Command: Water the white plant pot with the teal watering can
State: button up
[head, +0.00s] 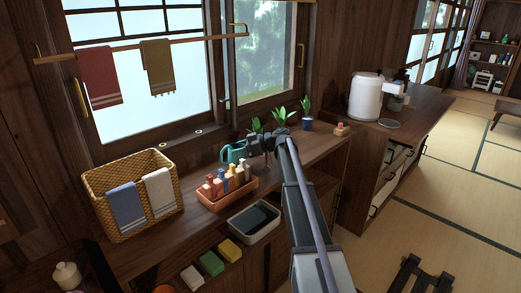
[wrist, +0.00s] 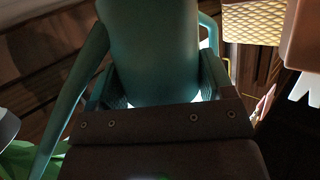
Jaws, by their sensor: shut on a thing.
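The teal watering can (head: 234,152) is at the window counter in the head view, partly covered by my gripper (head: 250,147). In the wrist view its teal body (wrist: 150,45) fills the top middle between my two fingers, and my gripper (wrist: 155,88) is shut on it. A long teal part, spout or handle, runs down the left. Several green plants stand just beyond my gripper, one in a blue pot (head: 307,124). The pots of the plants nearest my gripper are hidden behind it, so I cannot pick out the white pot. Green leaves (wrist: 32,160) show at the wrist view's lower left.
A terracotta tray (head: 232,196) of several small bottles stands just in front of the can. A wicker basket (head: 97,200) with towels is further left. A small wooden block (head: 341,130) sits right of the plants.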

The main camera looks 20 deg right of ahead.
jog(key=r+p, duration=0.1)
jog(key=a+r+p, duration=0.1)
jog(key=r+p, duration=0.1)
jog(key=s+a+r+p, duration=0.1)
jog(key=r+p, duration=0.1)
jog(key=shift+a, duration=0.25)
jog(key=shift+s+a+r, duration=0.1)
jog(key=shift+a, duration=0.05)
notch_tip(320, 180, up, 11)
jog(key=p, duration=1.1)
